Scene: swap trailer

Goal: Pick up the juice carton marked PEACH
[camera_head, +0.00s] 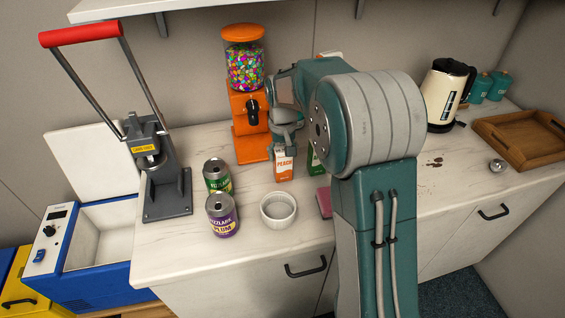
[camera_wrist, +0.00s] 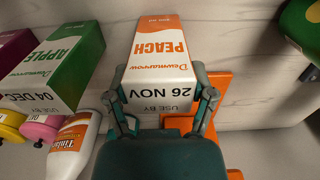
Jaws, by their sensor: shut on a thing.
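The juice carton marked PEACH (camera_head: 284,166) is white and orange and stands near the back of the counter, right of the orange candy dispenser. In the wrist view the PEACH carton (camera_wrist: 161,62) sits between the two fingers, with "26 NOV" on its face. My gripper (camera_head: 285,143) is over the carton's top in the head view, and in the wrist view my gripper (camera_wrist: 163,88) is shut on it. I cannot tell whether the carton's base touches the counter. My arm hides part of the counter behind it.
A green APPLE carton (camera_wrist: 60,62) stands close beside the PEACH carton. The orange candy dispenser (camera_head: 249,125), two cans (camera_head: 217,176) (camera_head: 222,214) and a white bowl (camera_head: 278,219) are nearby. A kettle (camera_head: 445,95) and wooden tray (camera_head: 525,140) are at right.

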